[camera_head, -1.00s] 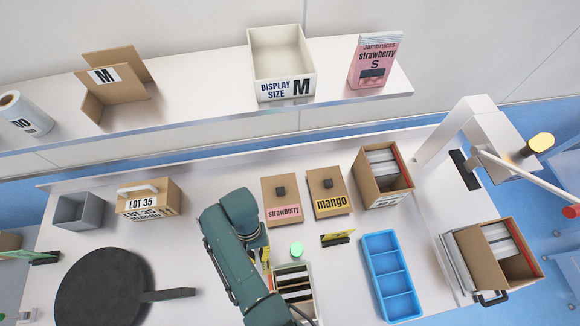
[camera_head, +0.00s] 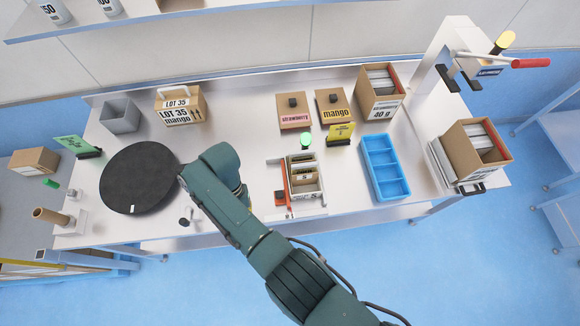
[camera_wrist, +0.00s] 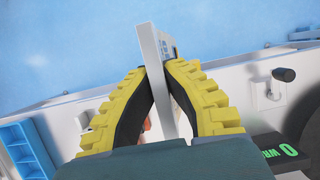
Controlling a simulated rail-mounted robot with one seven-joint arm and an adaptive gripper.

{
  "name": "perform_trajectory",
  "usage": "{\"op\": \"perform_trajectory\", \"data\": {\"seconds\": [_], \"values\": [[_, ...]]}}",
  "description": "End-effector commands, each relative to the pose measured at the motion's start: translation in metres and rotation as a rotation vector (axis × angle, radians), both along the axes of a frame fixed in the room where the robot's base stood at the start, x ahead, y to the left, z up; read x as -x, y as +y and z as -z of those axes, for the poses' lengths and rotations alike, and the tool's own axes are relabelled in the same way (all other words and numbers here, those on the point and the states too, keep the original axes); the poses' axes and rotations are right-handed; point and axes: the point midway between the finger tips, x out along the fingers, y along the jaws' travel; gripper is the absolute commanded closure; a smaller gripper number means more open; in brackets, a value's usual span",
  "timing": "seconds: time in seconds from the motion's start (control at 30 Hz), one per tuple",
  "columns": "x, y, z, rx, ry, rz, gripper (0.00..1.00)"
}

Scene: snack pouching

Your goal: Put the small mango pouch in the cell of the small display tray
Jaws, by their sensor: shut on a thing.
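My gripper (camera_wrist: 155,75) shows in the wrist view with its yellow-ribbed fingers shut on a thin, pale grey flat pack (camera_wrist: 152,50), seen nearly edge-on. The pack stands up between the fingers, with some dark print on its right face; I cannot read what it is. I cannot make out a small display tray for sure.
A blue divided tray (camera_head: 384,152) stands right of the cream box. Brown strawberry (camera_head: 294,121) and mango (camera_head: 334,113) boxes lie behind it. A round black disc (camera_head: 140,178) is at the left, a grey bin (camera_head: 120,116) behind it. A carton (camera_head: 480,150) stands at the right.

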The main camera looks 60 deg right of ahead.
Motion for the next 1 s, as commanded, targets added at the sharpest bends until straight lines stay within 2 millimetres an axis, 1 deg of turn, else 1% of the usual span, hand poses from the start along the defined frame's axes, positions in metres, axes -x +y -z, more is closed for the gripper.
{"op": "perform_trajectory", "data": {"seconds": [0.03,0.07,0.1,0.17,0.2,0.27,0.3,0.4,0.5,0.6,0.67,0.73,0.8,0.83,0.9,1.0], "values": [[-0.001,-0.029,-0.002,0.0,-0.006,0.156,1.0],[-0.001,-0.044,-0.005,0.0,-0.005,0.248,1.0],[0.0,-0.065,-0.01,0.0,-0.007,0.37,1.0],[0.006,-0.096,-0.018,-0.001,-0.006,0.555,1.0],[0.01,-0.116,-0.023,-0.003,-0.005,0.679,1.0],[0.021,-0.148,-0.031,-0.003,-0.005,0.863,1.0],[0.029,-0.168,-0.037,-0.004,-0.003,0.982,1.0],[0.053,-0.21,-0.051,-0.005,-0.002,1.243,1.0],[0.073,-0.24,-0.063,-0.005,-0.002,1.431,1.0],[0.086,-0.255,-0.07,-0.005,0.001,1.538,1.0],[0.09,-0.259,-0.066,-0.006,0.004,1.567,1.0],[0.091,-0.26,-0.052,-0.005,0.006,1.58,1.0],[0.09,-0.259,-0.034,-0.005,0.006,1.578,1.0],[0.091,-0.259,-0.035,-0.006,0.008,1.578,1.0],[0.091,-0.259,-0.023,-0.005,0.008,1.578,1.0],[0.09,-0.259,-0.011,-0.005,0.006,1.575,1.0]]}}
